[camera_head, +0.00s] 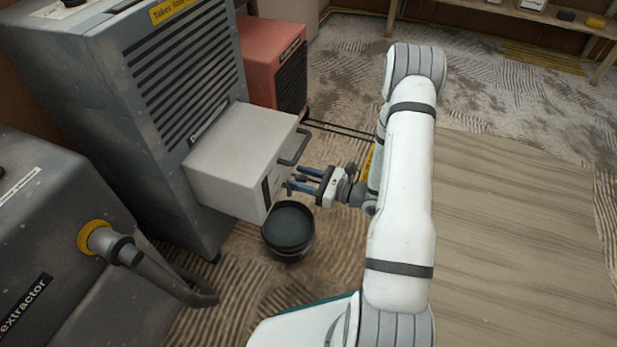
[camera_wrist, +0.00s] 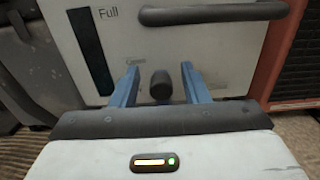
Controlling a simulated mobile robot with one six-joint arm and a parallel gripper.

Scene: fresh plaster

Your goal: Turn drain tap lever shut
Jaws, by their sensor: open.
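In the wrist view a short dark knob, which looks like the drain tap lever (camera_wrist: 160,84), stands out from the white tank front (camera_wrist: 190,60). My gripper (camera_wrist: 160,82) is open, with one blue finger on each side of the knob. Gaps show between knob and fingers; how deep the knob sits between them is hard to tell. In the head view my gripper (camera_head: 294,179) is close to the front of the white tank (camera_head: 235,150), which sticks out of the grey dehumidifier. There I cannot make out the lever.
A dark round bucket (camera_head: 288,228) stands on the floor just below my gripper. A dark bar handle (camera_head: 295,148) is above the tap. A red unit (camera_head: 272,62) stands behind, and a grey extractor (camera_head: 60,240) with a hose at left.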

